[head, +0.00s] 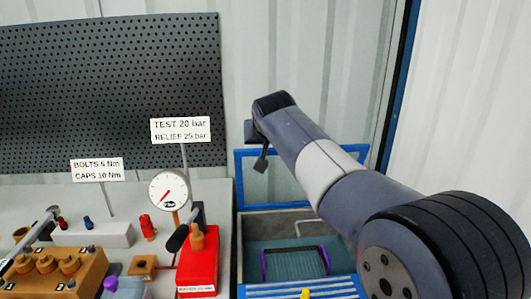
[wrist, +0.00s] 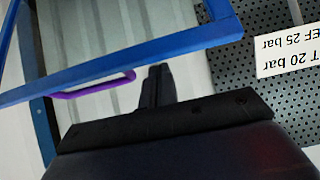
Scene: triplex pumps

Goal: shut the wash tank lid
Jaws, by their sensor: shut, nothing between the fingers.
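The wash tank (head: 268,224) stands at the right end of the bench, open at the top. Its lid (head: 244,153), a blue frame, stands raised at the back of the tank. In the wrist view the lid's blue frame (wrist: 165,48) crosses the upper left, with a purple handle (wrist: 98,89) along it. My gripper (head: 262,163) is shut and empty, pointing down by the lid's top bar. In the wrist view my gripper's fingertips (wrist: 158,70) are close to the blue frame; I cannot tell whether they touch. My arm hides part of the lid and the tank's right side.
A purple-edged basket (head: 295,263) sits inside the tank. Left of it are a red pump with a pressure gauge (head: 169,190), a sign (head: 180,130) on a post, and a brass block (head: 55,270). A perforated panel (head: 100,90) stands behind the bench.

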